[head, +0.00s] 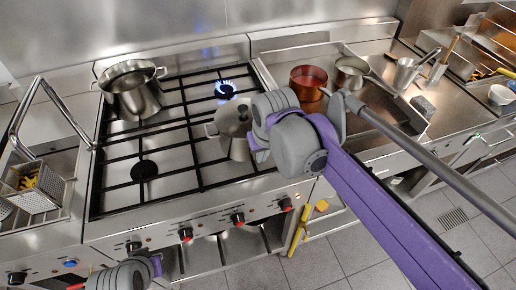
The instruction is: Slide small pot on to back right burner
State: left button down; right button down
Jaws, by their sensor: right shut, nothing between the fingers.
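The small steel pot (232,118) stands on the grate at the front right of the stove (180,158). Its left handle shows, and its right side is hidden behind my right gripper. The back right burner (225,89) is lit with a blue flame and has nothing on it. My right gripper (256,143) is shut and empty, close against the right side of the small pot; I cannot tell whether they touch. My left gripper (125,275) is low at the bottom left, in front of the stove, with its fingers not clearly visible.
A large steel pot (138,97) stands on the back left burner. The front left burner (144,170) is bare. A copper pot (307,82) and a steel saucepan (350,74) stand on the counter to the right. A fryer basket (36,188) is at the left.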

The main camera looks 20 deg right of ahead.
aim_at(253, 160)
jog(key=x, duration=0.7)
jog(key=shift+w+f, duration=0.2)
jog(key=shift+f, duration=0.15)
jog(key=shift+w+r, duration=0.15)
jog(key=shift+w, duration=0.45)
jog(key=shift+w+r, duration=0.2)
jog(key=shift+w, duration=0.4)
jog(key=shift+w+a+f, duration=0.1)
jog(key=shift+w, duration=0.65)
